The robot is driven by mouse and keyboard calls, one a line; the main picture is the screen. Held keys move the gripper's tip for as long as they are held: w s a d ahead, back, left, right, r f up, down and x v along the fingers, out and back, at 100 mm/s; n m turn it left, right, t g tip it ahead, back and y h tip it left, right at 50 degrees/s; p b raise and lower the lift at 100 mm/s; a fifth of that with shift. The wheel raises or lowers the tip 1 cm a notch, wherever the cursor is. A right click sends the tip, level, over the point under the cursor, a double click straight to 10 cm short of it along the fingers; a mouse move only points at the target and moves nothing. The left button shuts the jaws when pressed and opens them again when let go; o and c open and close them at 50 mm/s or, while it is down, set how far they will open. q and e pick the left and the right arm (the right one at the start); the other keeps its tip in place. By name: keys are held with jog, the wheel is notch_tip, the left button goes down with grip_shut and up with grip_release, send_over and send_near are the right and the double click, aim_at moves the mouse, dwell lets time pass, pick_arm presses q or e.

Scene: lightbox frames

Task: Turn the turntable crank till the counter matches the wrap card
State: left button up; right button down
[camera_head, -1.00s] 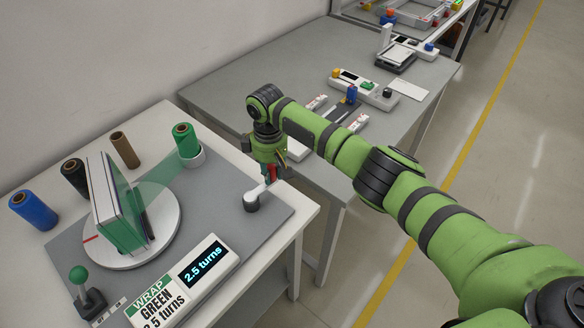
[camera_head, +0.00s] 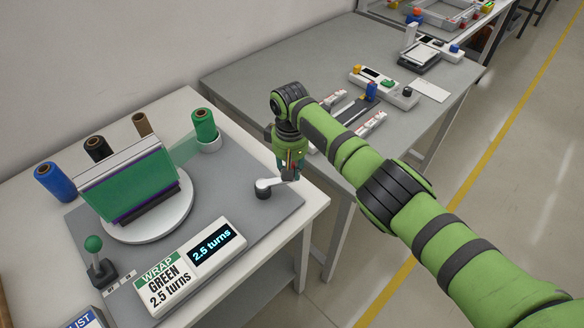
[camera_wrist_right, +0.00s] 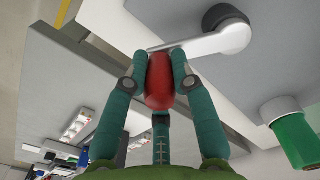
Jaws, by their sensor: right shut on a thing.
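The white crank (camera_head: 272,184) stands at the right of the grey base plate. My right gripper (camera_head: 290,172) is at its outer end. In the right wrist view, my right gripper (camera_wrist_right: 159,70) is shut on the red crank handle (camera_wrist_right: 159,82), below the white arm (camera_wrist_right: 205,45). The turntable (camera_head: 150,223) carries a boxy load with green film (camera_head: 130,185) on its near face. A film band runs to the green roll (camera_head: 204,125). The counter (camera_head: 213,248) reads "2.5 turns". The wrap card (camera_head: 167,285) reads "GREEN 2.5 turns". My left gripper is not in view.
Blue (camera_head: 52,183), black (camera_head: 97,149) and brown (camera_head: 142,125) rolls stand along the back. A green-knobbed lever (camera_head: 97,260) stands at front left. A second grey table (camera_head: 290,75) with devices lies beyond my right arm.

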jog(key=shift+f, duration=0.1)
jog(key=c, duration=1)
grip_release()
jog(key=shift+r, duration=0.25)
notch_tip(320, 180, up, 12)
jog(key=shift+f, duration=0.2)
